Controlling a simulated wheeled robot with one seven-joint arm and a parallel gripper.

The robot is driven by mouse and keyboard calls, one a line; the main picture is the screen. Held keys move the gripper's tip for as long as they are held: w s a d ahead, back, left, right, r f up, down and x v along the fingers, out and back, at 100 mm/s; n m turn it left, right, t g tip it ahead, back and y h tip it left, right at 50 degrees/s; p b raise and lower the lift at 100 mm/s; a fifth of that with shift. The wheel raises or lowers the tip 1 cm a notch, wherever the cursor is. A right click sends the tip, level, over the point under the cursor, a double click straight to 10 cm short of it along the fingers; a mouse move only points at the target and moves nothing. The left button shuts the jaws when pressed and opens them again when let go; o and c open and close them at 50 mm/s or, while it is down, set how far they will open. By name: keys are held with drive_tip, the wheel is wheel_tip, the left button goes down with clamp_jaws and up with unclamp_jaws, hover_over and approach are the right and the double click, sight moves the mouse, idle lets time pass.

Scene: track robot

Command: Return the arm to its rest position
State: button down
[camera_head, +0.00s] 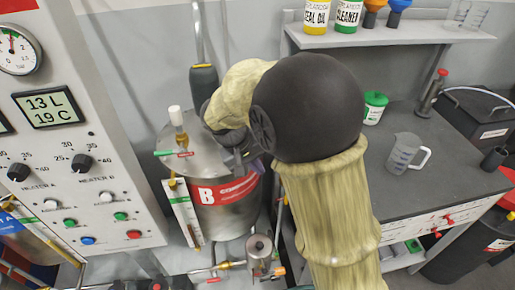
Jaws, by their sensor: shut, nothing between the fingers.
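My arm, in a pale yellow sleeve with a large black joint, rises from the bottom of the head view and bends left. My gripper (238,163) shows as a small dark shape below the bent part, over the right side of the lid of a steel vessel (229,218) marked with a red B label. It is shut and empty. My arm hides part of the gripper and some of the vessel's lid. I cannot tell whether the gripper touches the lid.
A control panel (60,130) with knobs and buttons stands close on the left. On the right, a dark worktop (440,160) holds a clear jug (404,153) and a green-lidded tub (374,107). A shelf (400,36) with bottles is above. Pipes and a small metal pot (259,255) are below.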

drive_tip(key=shift+s, duration=0.2)
drive_tip(key=s+d+r+m+y+p, duration=0.3)
drive_tip(key=s+d+p, duration=0.3)
drive_tip(key=s+d, duration=0.5)
drive_tip(key=d+y, duration=0.1)
drive_tip(key=d, duration=0.3)
drive_tip(key=shift+s+d+r+m+t, duration=0.2)
drive_tip(key=shift+s+d+m+t, duration=0.05)
drive_tip(key=shift+m+t, duration=0.15)
drive_tip(key=shift+s+d, duration=0.1)
drive_tip(key=shift+d, duration=0.1)
drive_tip(key=shift+a, duration=0.15)
